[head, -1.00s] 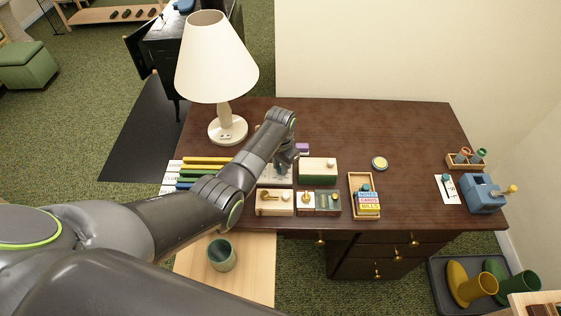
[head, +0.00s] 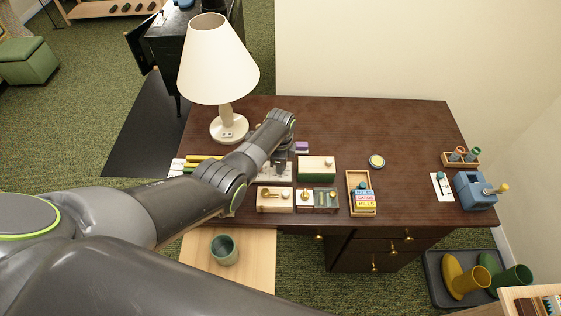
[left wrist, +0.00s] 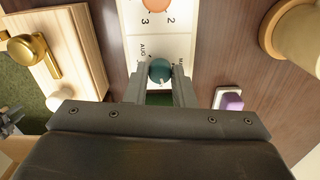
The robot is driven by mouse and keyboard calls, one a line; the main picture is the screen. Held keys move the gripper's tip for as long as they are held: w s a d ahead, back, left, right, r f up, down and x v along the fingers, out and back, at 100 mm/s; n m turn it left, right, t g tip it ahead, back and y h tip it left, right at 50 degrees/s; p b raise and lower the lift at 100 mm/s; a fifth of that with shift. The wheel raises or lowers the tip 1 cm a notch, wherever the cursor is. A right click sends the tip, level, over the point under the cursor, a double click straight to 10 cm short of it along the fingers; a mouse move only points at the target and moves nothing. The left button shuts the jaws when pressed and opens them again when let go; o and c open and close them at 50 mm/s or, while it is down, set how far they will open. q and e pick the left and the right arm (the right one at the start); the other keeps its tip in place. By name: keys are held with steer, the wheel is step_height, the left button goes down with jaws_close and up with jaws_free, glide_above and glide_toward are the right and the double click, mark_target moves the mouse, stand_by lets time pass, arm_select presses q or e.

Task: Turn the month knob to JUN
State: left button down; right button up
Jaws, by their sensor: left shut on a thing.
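A white panel (left wrist: 180,45) lies on the dark wooden desk (head: 410,130). It bears a teal month knob (left wrist: 159,68) with AUG printed to its left and a partly hidden label starting with M to its right. The knob's pointer direction is not clear. An orange knob (left wrist: 157,4) with numbers 2 and 3 sits farther along the panel. My left gripper (left wrist: 160,84) is shut on the teal knob. In the head view my left gripper (head: 280,163) reaches down over the panel, and my arm hides much of it. My right gripper is out of view.
A lamp (head: 217,65) stands left of the panel. A wooden block with a brass part (head: 274,207) lies in front, and a green-sided box (head: 316,175) sits to the right. A labelled tray (head: 351,208) lies farther right. The desk's back middle is clear.

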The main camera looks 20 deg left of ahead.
arm_select(q)
steer(key=m+p, duration=0.1)
steer(key=m, duration=1)
steer(key=shift+m, duration=0.4)
stand_by(0.3)
steer(key=c, duration=1.2)
jaws_free()
steer(key=shift+r+p, duration=0.4)
steer(key=shift+r, duration=0.1)
step_height(320, 180, up, 16)
steer(key=p, duration=0.1)
steer(key=shift+r, duration=0.25)
